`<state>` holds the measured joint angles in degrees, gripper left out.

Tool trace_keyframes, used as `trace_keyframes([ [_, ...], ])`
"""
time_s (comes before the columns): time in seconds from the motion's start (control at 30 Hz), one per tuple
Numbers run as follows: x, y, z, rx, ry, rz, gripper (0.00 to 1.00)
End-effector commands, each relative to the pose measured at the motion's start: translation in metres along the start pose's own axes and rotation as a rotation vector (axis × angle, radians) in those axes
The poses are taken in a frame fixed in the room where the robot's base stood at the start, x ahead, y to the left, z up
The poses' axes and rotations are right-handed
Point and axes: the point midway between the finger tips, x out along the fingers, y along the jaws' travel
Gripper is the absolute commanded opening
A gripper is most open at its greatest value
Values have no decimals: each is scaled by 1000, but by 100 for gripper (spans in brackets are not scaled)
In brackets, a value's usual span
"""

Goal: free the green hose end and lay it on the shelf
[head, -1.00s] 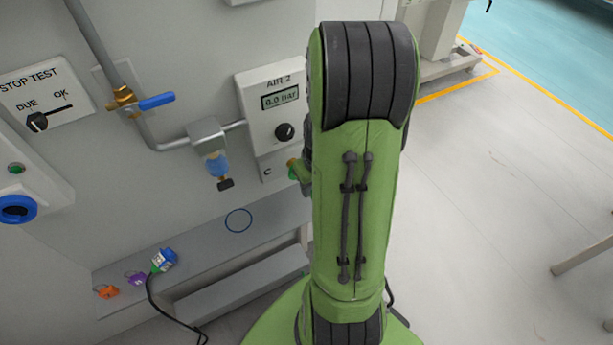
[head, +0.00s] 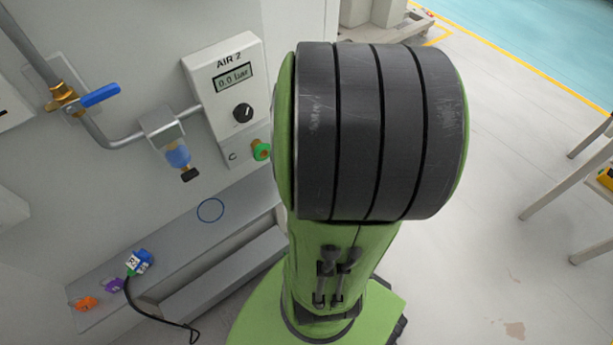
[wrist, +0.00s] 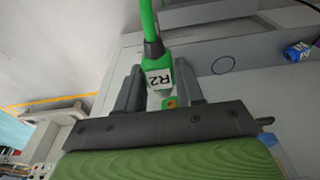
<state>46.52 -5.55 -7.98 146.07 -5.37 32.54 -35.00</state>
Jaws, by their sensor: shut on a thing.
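The green hose end (wrist: 155,62), with a white label reading R2, sits between the fingers of my gripper (wrist: 160,80) in the wrist view, and the green hose runs up from it. My gripper is shut on it. In the head view my arm hides the gripper and the hose end. The grey shelf (head: 165,245) runs along the foot of the wall panel, with a blue ring (head: 210,210) marked on it. The ring also shows in the wrist view (wrist: 223,65), right of the gripper. A green port (head: 261,150) beside the letter C shows no hose in it.
On the shelf's left part are a blue connector (head: 139,262) with a black cable, a purple piece (head: 112,285) and an orange piece (head: 86,303).

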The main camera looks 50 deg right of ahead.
Motion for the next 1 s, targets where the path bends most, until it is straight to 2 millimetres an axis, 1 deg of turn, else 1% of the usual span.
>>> trace_keyframes([
  [0.17,0,0,1,0,1,1,0],
  [1.0,-2,0,21,1,1,2,0],
])
